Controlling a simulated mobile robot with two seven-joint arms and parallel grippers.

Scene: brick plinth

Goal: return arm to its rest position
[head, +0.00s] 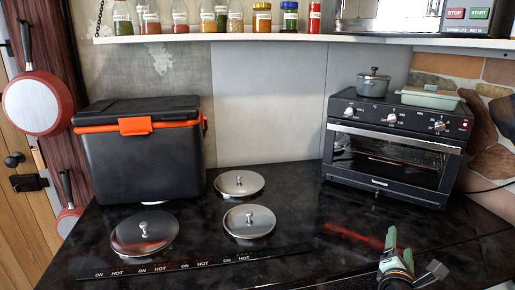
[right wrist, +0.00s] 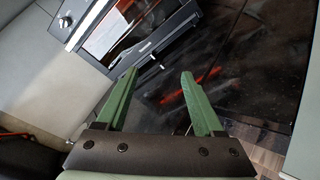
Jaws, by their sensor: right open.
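My right gripper (head: 399,248) shows at the lower right of the head view, above the front part of the dark counter (head: 330,225). In the right wrist view its two green fingers (right wrist: 160,95) stand apart with nothing between them. The fingers point toward the counter and the front of the toaster oven (head: 390,150), which also shows in the right wrist view (right wrist: 138,30). My left gripper is in neither view.
A black cooler with an orange latch (head: 140,160) stands at the counter's left. Three round lids (head: 145,232) (head: 249,221) (head: 239,182) lie on the hob. A grey pot (head: 373,84) and a green dish (head: 430,97) sit on the oven. A jar shelf (head: 250,38) runs above.

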